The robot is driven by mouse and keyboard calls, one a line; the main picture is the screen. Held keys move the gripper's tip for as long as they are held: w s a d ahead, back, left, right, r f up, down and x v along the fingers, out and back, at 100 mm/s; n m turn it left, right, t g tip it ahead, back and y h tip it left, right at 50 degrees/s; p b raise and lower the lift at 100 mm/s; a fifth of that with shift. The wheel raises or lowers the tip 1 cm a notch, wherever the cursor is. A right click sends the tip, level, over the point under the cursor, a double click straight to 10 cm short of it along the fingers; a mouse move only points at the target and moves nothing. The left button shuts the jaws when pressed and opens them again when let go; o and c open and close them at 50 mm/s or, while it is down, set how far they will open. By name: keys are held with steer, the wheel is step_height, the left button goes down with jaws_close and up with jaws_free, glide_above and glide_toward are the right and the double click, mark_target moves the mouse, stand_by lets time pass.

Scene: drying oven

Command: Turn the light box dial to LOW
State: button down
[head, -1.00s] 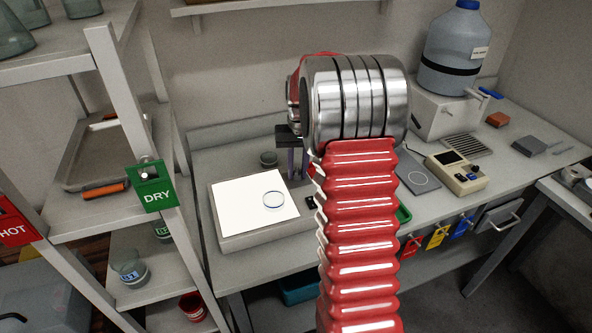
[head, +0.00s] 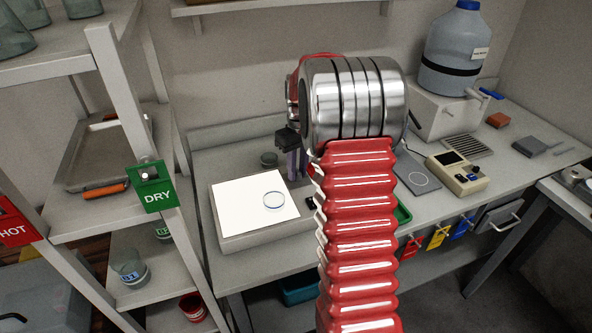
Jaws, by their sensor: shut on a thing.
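The light box (head: 232,236) is on the bench left of my arm, with its white top panel lit and a round clear dish (head: 274,201) lying on the panel. A small dark patch (head: 311,203) shows at the box's right end, beside my arm.
A small dark-lidded jar (head: 268,159) stands behind the light box, close to my gripper. A beige meter (head: 458,174) and a grey plate with a ring mark (head: 418,173) are to the right. A shelf post with a green DRY tag (head: 153,187) stands to the left.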

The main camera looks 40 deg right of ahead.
steer(key=shift+w+r, duration=0.15)
steer(key=shift+w, duration=0.05)
steer(key=c, duration=1.9)
jaws_free()
steer(key=o, duration=0.4)
steer(key=shift+s, duration=0.1)
steer(key=r, duration=1.3)
steer(key=shift+d+r, duration=0.25)
steer(key=shift+d, duration=0.05)
